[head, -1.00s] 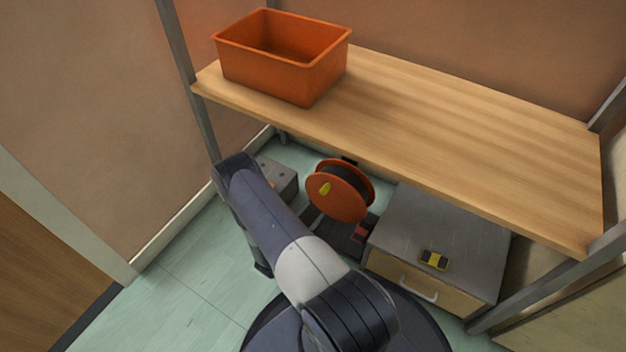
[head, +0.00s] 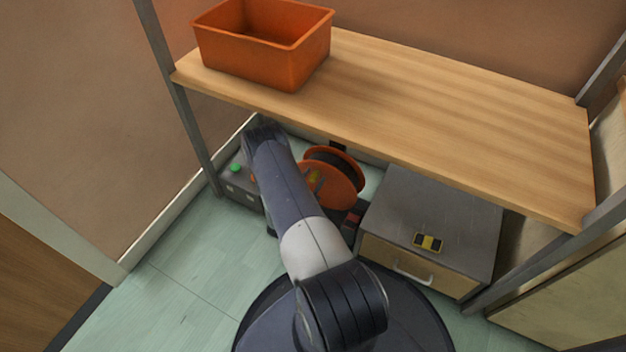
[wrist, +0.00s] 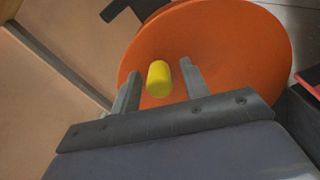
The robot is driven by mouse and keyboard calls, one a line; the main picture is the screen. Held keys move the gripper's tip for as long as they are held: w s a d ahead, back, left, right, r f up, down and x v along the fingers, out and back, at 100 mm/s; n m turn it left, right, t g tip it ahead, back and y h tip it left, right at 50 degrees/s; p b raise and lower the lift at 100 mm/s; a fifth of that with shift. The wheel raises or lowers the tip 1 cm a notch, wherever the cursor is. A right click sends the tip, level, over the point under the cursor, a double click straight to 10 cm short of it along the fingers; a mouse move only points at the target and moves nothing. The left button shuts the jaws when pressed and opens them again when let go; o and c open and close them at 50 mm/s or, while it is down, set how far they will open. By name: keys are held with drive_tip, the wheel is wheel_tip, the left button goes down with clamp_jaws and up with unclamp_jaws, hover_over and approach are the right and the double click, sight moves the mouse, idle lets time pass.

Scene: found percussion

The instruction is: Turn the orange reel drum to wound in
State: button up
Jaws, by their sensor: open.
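The orange reel drum (head: 334,187) stands on the floor under the wooden shelf, partly hidden behind my arm in the head view. It has dark cable or core between its flanges. In the wrist view its orange face (wrist: 235,60) fills much of the picture. A yellow crank knob (wrist: 159,79) sticks out from that face. My gripper (wrist: 157,80) is open, with one finger on each side of the yellow knob. I see a gap on both sides, and cannot tell how deep the knob lies between the fingers.
A grey box with a green button (head: 237,170) stands left of the reel. A grey drawer cabinet (head: 432,220) with a yellow-and-black item (head: 429,242) on top stands to the right. The wooden shelf (head: 450,125) overhead bears an orange bin (head: 250,58). Metal posts edge the space.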

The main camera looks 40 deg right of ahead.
drive_tip(key=shift+d, duration=0.1)
drive_tip(key=shift+c, duration=0.3)
clamp_jaws()
